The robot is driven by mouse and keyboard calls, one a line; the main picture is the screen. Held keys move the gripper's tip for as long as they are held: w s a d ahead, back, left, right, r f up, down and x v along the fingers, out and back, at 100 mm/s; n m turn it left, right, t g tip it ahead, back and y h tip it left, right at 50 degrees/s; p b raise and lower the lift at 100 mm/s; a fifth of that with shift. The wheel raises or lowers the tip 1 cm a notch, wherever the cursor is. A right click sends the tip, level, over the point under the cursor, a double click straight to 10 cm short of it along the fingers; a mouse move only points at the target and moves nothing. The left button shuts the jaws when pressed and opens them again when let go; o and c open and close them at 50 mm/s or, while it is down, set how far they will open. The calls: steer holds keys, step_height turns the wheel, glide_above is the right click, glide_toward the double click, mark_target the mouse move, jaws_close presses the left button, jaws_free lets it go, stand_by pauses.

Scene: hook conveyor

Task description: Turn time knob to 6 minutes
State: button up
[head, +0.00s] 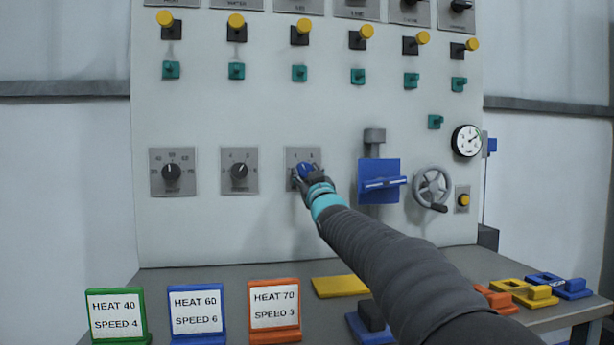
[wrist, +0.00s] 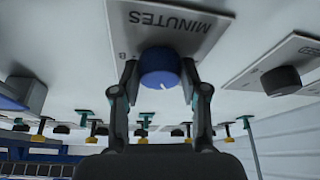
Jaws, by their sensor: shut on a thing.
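The time knob is blue, on a grey plate marked MINUTES in the wrist view. The knob (head: 305,169) is on the panel's third dial plate (head: 292,155) in the head view, partly hidden by my gripper. In the wrist view the knob (wrist: 160,68) sits between the two fingers of my gripper (wrist: 160,88), which is shut on its sides. A white pointer mark shows on the knob's face. My gripper also shows at the knob in the head view (head: 309,180). Most of the scale numbers are too small or hidden to read.
Two black dials, heat (head: 172,172) and speed (head: 239,171), are left of the knob. A blue lever block (head: 378,181) and a grey handwheel (head: 432,187) are to the right. Sign cards (head: 198,312) stand on the table (head: 240,273) below.

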steer(key=m+h+b, duration=0.1)
steer(key=m, duration=0.1)
steer(key=shift+a+f+m+b, duration=0.1)
steer(key=shift+f+m+b, duration=0.05)
steer(key=shift+m+b, duration=0.2)
steer(key=m+h, duration=0.1)
steer(key=m, duration=0.1)
steer(key=m+t+h, duration=0.1)
steer(key=m, duration=0.1)
steer(key=shift+a+r, duration=0.1)
steer(key=shift+r, duration=0.2)
steer(key=m+h+p, duration=0.1)
steer(key=m+p, duration=0.1)
steer(key=m+h+p, duration=0.1)
steer(key=m+p, duration=0.1)
steer(key=m, duration=0.1)
steer(key=shift+r+h, duration=0.15)
steer(key=shift+h, duration=0.25)
steer(key=shift+s+a+m+g+h+p, duration=0.1)
steer(key=shift+m+g+h+p, duration=0.1)
steer(key=shift+m+h+p, duration=0.6)
steer(key=shift+m+g+h+p, duration=0.25)
steer(key=shift+m+p, duration=0.55)
steer(key=shift+m, duration=0.65)
steer(key=shift+f, duration=0.2)
steer(key=o, duration=1.1)
steer(key=shift+o, duration=0.2)
steer(key=v, duration=1.2)
